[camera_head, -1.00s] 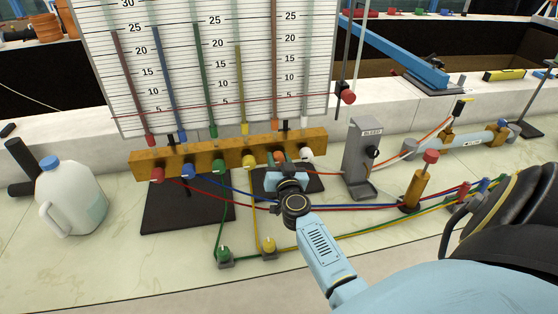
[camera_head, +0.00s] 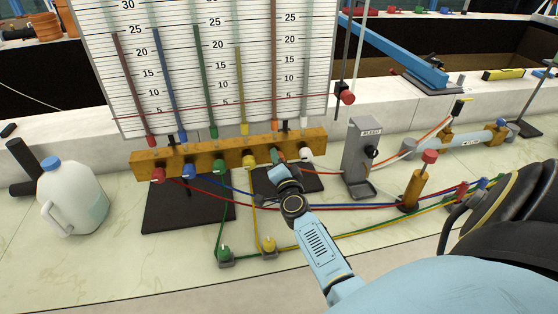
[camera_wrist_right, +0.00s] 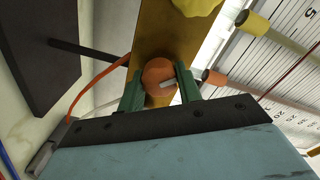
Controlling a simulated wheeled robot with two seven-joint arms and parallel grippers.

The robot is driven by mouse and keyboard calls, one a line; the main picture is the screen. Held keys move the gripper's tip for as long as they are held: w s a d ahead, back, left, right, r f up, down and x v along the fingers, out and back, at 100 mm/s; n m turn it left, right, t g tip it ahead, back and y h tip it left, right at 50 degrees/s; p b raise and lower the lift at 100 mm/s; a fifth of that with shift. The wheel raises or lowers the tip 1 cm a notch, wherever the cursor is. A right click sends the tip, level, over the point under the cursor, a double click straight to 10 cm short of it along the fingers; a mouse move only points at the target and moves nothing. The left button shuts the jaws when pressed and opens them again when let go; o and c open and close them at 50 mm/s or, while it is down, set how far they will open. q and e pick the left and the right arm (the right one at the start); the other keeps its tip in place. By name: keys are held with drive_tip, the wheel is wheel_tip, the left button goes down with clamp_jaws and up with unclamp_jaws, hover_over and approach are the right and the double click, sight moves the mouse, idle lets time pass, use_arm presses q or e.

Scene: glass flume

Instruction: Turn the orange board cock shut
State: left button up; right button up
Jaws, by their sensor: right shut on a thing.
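The orange board cock (camera_wrist_right: 156,72) is a round knob with a pale pointer mark, on the brass-coloured manifold bar (camera_head: 228,157). In the wrist view the green fingers of my right gripper (camera_wrist_right: 160,80) stand on both sides of it, closed on it. In the head view my right gripper (camera_head: 278,162) reaches the bar from the front and mostly hides the orange cock. Red (camera_head: 158,175), blue (camera_head: 189,171), green (camera_head: 218,165), yellow (camera_head: 249,161) and white (camera_head: 306,155) cocks sit along the same bar. My left gripper is not in view.
The ruled tube board (camera_head: 185,70) rises behind the bar. A grey bleed stand (camera_head: 360,150) and a brass post with a red knob (camera_head: 415,188) stand to the right. A milky jug (camera_head: 72,200) stands left. Coloured hoses cross the bench in front.

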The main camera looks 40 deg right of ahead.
drive_tip(key=m, duration=0.4)
drive_tip(key=shift+f+m, duration=0.1)
drive_tip(key=shift+m, duration=0.2)
drive_tip(key=shift+m+b, duration=0.4)
drive_tip(key=shift+m, duration=1.5)
drive_tip(key=o, duration=1)
